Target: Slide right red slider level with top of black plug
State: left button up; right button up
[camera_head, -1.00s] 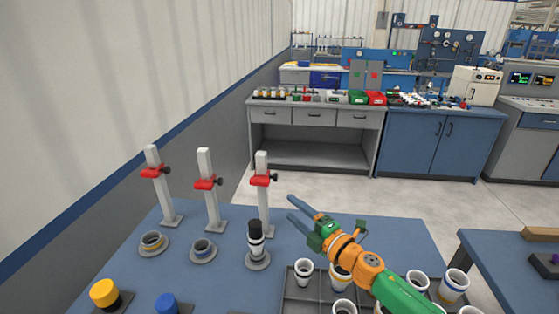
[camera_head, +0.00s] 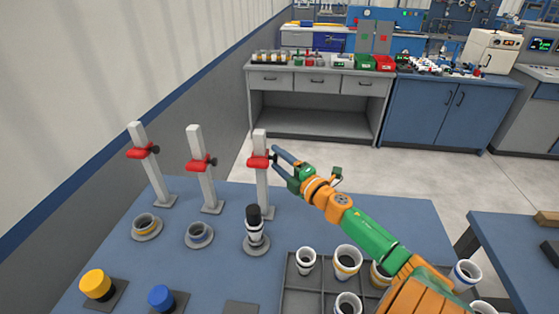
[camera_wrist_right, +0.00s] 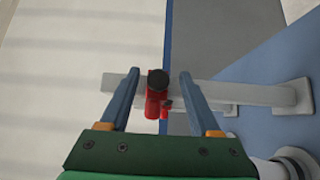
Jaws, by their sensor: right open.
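The right red slider (camera_head: 257,162) sits high on the right grey post (camera_head: 262,190), with a black knob on its right side. The black plug (camera_head: 253,213) tops a white and dark pipe stack (camera_head: 255,234) in front of that post, lower than the slider. My right gripper (camera_head: 275,160) is open at the knob side of the slider. In the right wrist view its fingers (camera_wrist_right: 159,77) stand on either side of the red slider (camera_wrist_right: 153,105) and its black knob (camera_wrist_right: 158,82), with gaps on both sides. My left gripper is not in view.
Two more posts with red sliders, a middle one (camera_head: 199,163) and a left one (camera_head: 142,152), stand to the left. Ring bases (camera_head: 199,234), yellow (camera_head: 97,284) and blue (camera_head: 161,297) buttons and a tray (camera_head: 290,300) of pipes occupy the blue table.

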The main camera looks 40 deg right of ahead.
jog(key=shift+s+r, duration=0.1)
jog(key=shift+a, duration=0.1)
jog(key=shift+c, duration=0.8)
grip_shut()
jog(key=shift+r, duration=0.1)
